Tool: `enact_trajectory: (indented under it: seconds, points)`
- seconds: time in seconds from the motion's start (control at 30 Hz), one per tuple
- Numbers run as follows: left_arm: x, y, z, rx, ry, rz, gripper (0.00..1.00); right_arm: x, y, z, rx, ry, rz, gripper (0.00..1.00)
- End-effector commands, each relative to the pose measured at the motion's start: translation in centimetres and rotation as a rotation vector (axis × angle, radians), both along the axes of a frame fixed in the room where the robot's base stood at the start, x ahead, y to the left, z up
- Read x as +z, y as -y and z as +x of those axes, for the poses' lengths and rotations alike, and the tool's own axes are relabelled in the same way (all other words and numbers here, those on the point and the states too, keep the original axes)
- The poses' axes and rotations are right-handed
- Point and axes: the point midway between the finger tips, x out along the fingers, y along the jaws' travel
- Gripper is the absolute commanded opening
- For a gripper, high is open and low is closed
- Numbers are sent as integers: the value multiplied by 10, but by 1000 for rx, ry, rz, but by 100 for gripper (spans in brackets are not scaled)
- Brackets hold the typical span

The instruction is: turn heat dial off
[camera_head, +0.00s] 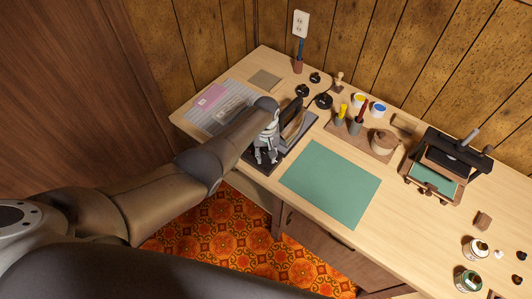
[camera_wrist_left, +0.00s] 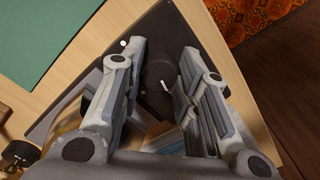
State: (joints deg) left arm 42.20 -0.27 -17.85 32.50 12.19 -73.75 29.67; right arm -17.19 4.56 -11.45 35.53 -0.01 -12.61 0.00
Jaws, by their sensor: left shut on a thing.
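The heat dial (camera_wrist_left: 157,76) is a dark round knob with a small white mark, seen between the fingers in the left wrist view. My left gripper (camera_wrist_left: 160,52) is shut on it, one grey finger on each side. In the head view my left gripper (camera_head: 266,154) points down at the front of a dark base plate (camera_head: 302,131), beside an upright dark and brown device (camera_head: 292,118). The dial is hidden there by the gripper and arm. Which setting the white mark stands at cannot be told. My right gripper is not in view.
A green mat (camera_head: 331,183) lies to the right. A striped board (camera_head: 212,108) with a pink piece lies to the left. Black knobbed weights (camera_head: 323,101) and a tray of tools (camera_head: 356,141) stand behind. The table's front edge runs close to the gripper.

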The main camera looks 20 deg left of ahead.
Motion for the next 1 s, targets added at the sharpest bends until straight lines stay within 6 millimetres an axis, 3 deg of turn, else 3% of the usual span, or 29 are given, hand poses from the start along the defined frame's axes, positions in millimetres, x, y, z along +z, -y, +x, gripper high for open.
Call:
enact_trajectory:
  seconds: [0.07, 0.1, 0.27, 0.67, 1.0]
  points:
    - [2, 0, 2, 0, 5, 0, 6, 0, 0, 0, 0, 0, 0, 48]
    - [2, 0, 2, 0, 5, 0, 31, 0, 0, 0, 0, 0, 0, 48]
    - [1, 0, 1, 0, 3, 0, 51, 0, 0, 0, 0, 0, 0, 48]
    - [3, 0, 1, -1, 2, 0, 51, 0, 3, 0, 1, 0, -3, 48]
    - [36, 0, 2, -2, 6, -1, 51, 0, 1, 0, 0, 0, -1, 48]
